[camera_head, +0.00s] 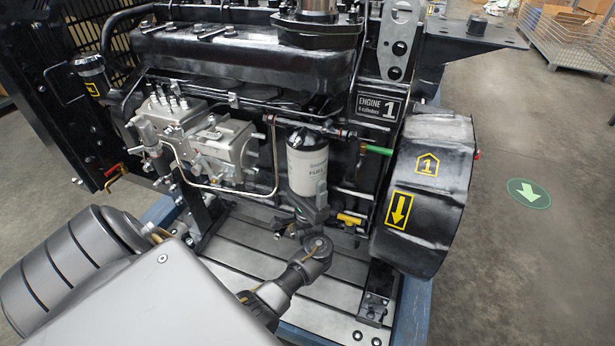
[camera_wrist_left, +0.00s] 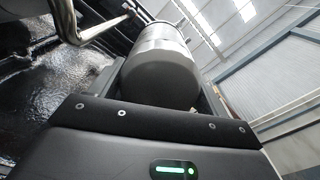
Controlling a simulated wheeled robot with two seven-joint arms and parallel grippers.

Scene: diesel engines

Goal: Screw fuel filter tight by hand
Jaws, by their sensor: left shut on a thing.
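The fuel filter (camera_head: 307,163) is a white and grey canister with dark lettering, upright under a black filter head (camera_head: 308,133) on the side of the engine. My left gripper (camera_head: 310,200) comes up from below and is shut on the lower part of the filter. In the left wrist view the filter (camera_wrist_left: 158,55) stands between the two fingers of my left gripper (camera_wrist_left: 160,90), its rounded bottom facing the palm. The thread between filter and head is hidden. My right gripper is not in view.
A silver injection pump (camera_head: 215,145) with thin metal pipes sits left of the filter. A green-handled part (camera_head: 377,150) and a yellow valve handle (camera_head: 349,219) are close on the right. A black housing (camera_head: 428,195) stands further right, with open floor beyond.

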